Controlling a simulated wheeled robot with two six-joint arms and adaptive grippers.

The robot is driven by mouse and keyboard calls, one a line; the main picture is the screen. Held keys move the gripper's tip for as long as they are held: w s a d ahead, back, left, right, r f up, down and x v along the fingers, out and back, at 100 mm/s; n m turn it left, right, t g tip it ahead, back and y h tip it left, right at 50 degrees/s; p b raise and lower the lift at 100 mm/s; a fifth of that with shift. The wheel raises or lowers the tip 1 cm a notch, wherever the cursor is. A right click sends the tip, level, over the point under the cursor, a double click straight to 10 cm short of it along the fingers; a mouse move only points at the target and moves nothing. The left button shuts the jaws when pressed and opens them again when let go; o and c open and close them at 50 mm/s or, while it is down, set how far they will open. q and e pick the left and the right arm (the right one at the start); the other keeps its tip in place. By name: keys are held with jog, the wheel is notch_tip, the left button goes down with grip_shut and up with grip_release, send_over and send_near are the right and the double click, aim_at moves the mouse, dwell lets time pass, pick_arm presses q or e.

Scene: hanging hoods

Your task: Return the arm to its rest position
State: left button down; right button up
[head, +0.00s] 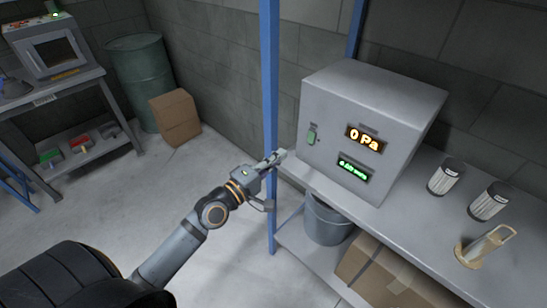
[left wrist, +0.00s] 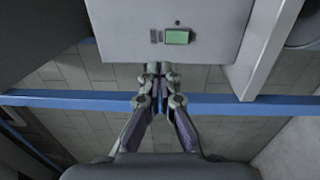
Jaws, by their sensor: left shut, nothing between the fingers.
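My left arm (head: 180,245) reaches in from the lower left of the head view. Its gripper (head: 277,156) is shut and empty, near the blue post and the left front edge of the shelf. In the left wrist view the gripper (left wrist: 160,72) points at the lower front of a grey box with a green button (left wrist: 177,37). I cannot tell whether the fingertips touch the box. In the head view the grey box (head: 330,95) has displays reading "0 Pa" and a smaller green line. My right gripper is not in view.
A blue post (head: 269,60) stands beside my gripper. The shelf (head: 400,225) holds two cylindrical canisters (head: 446,177) (head: 488,201) and a small framed holder (head: 486,246). A bucket (head: 327,222) and a carton (head: 385,278) sit below. Open floor (head: 120,210) lies left of my arm.

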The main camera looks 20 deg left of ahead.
pick_arm(q)
jog(key=shift+s+a+r, duration=0.1)
jog(key=shift+s+a, duration=0.05)
jog(key=shift+s, duration=0.3)
jog(key=shift+s+a+r, duration=0.1)
jog(key=shift+s, duration=0.35)
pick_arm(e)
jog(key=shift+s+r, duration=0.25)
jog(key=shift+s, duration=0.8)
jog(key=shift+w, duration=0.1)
